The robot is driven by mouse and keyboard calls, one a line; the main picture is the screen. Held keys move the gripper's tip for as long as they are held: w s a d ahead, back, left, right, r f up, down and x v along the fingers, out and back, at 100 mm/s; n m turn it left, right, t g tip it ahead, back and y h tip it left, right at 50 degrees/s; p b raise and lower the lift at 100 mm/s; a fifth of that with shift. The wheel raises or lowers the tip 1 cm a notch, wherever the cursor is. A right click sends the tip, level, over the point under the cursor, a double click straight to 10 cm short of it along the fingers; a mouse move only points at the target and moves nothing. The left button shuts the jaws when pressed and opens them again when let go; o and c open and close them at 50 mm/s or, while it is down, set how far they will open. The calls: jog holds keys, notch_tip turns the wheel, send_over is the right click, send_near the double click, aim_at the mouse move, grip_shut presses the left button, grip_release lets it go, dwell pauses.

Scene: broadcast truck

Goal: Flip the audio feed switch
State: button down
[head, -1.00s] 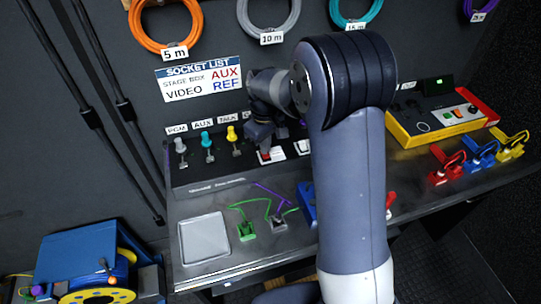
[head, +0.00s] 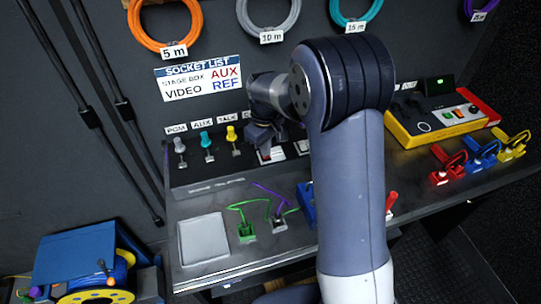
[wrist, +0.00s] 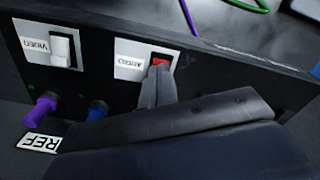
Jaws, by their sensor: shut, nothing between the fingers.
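The audio switch (wrist: 160,61) shows as a small red patch on a white plate marked AUDIO in the wrist view. My gripper (wrist: 157,72) is shut and empty, its fingertips right at the red patch and covering part of the switch. I cannot tell whether they touch it or which way the switch is set. In the head view the audio switch (head: 271,155) is on the dark panel below my gripper (head: 268,145), mostly hidden by it. A white VIDEO switch (wrist: 62,48) sits beside it in the wrist view.
Purple (wrist: 40,108) and blue (wrist: 97,110) plugs stand near the REF label (wrist: 39,143) in the wrist view. In the head view, grey, teal and yellow knobs (head: 206,139) stand left of my gripper. A grey tray (head: 204,240) and green cable (head: 247,232) lie on the desk.

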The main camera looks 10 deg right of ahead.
notch_tip(320, 180, up, 7)
jog(key=p, duration=0.5)
jog(key=shift+f, duration=0.1)
dwell(0.3)
jog(key=shift+f, duration=0.1)
notch_tip(320, 180, down, 7)
jog(key=b, duration=0.5)
jog(key=shift+r, duration=0.2)
dwell(0.4)
